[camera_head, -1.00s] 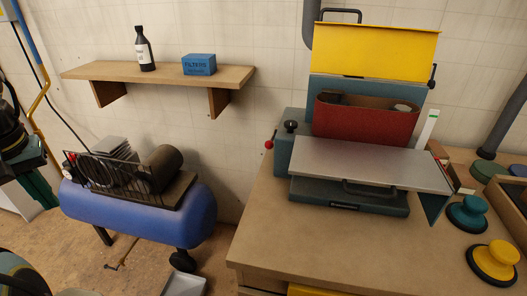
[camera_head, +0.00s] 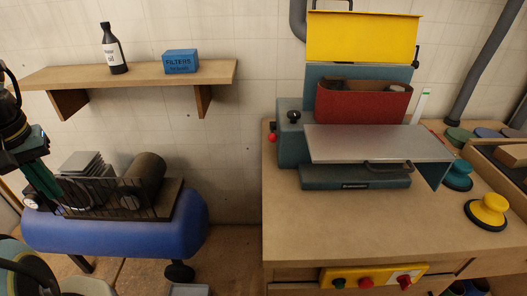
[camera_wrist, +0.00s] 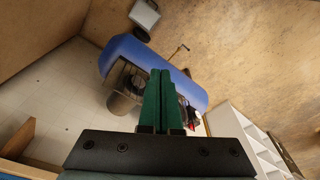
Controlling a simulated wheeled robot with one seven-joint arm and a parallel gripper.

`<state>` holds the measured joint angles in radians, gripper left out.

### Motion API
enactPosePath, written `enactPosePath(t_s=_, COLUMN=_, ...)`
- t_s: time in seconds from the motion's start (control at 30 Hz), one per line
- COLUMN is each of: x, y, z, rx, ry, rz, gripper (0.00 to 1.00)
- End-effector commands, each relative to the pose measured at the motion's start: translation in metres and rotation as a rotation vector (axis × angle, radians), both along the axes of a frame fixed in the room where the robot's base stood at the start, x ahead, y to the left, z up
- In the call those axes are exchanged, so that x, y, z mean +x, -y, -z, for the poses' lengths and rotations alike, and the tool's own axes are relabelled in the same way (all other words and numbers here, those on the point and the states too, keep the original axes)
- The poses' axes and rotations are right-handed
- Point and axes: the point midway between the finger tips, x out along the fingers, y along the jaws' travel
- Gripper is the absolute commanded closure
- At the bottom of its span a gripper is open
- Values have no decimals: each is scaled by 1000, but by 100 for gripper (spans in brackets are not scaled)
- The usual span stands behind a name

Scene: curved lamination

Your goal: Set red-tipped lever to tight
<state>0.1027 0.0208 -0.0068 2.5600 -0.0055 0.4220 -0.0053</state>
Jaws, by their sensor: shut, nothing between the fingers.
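The belt sander (camera_head: 355,130) stands on the bench, with a red belt, a grey table plate and a raised yellow cover. The red-tipped lever (camera_head: 272,138) sticks out at the left side of its teal housing, beside a black knob (camera_head: 293,117). Only the lever's red ball shows clearly; no setting mark is readable. My gripper (camera_head: 50,192) is at the far left, in front of the compressor and well away from the lever. In the wrist view, its green fingers (camera_wrist: 159,75) are together and empty, pointing toward the blue compressor tank.
A blue compressor (camera_head: 120,232) stands on the floor at left. A wall shelf (camera_head: 140,74) above it holds a bottle (camera_head: 114,48) and a blue filter box (camera_head: 181,61). The wooden bench (camera_head: 330,226) has a yellow button panel in front. Its front left top is clear.

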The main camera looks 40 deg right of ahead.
Motion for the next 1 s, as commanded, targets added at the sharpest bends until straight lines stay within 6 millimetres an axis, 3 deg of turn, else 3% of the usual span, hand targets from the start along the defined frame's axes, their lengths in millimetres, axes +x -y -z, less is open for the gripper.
enactPosePath(t_s=0.17, x=0, y=11, z=20, rx=-19, ry=-74, rz=-35, gripper=100)
enactPosePath(t_s=0.37, x=-7, y=58, z=82, rx=-96, ry=-337, rz=-175, gripper=100)
enactPosePath(t_s=0.5, x=-20, y=106, z=126, rx=-165, ry=-571, rz=-296, gripper=100)
enactPosePath(t_s=0.7, x=-44, y=181, z=174, rx=-269, ry=-930, rz=-470, gripper=100)
enactPosePath(t_s=1.0, x=-65, y=296, z=207, rx=-436, ry=-1528, rz=-730, gripper=100)
